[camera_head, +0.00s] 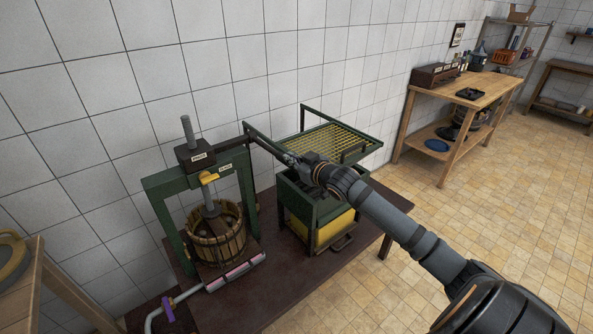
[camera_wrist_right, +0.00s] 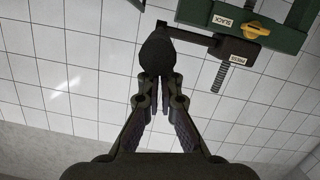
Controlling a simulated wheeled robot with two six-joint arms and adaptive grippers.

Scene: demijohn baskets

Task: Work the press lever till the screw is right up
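The press has a green frame (camera_head: 157,190), with a dark block (camera_head: 197,153) labelled PRESS at its top. The threaded screw (camera_head: 187,128) stands upright above the block; it also shows in the right wrist view (camera_wrist_right: 220,76). The dark press lever (camera_head: 232,140) runs from the block to the right, and its rounded grip (camera_wrist_right: 157,54) is at the fingertips in the right wrist view. My right gripper (camera_head: 288,156) is at this grip, its fingers (camera_wrist_right: 158,92) drawn close together on it. The exact contact is partly hidden. My left gripper is out of view.
A slatted wooden basket (camera_head: 217,232) stands under the screw. A yellow knob (camera_head: 209,178) sits on the crossbeam beside a SLACK label (camera_wrist_right: 223,21). A green stand with a yellow grid (camera_head: 325,143) is right of the press. The tiled wall is close behind.

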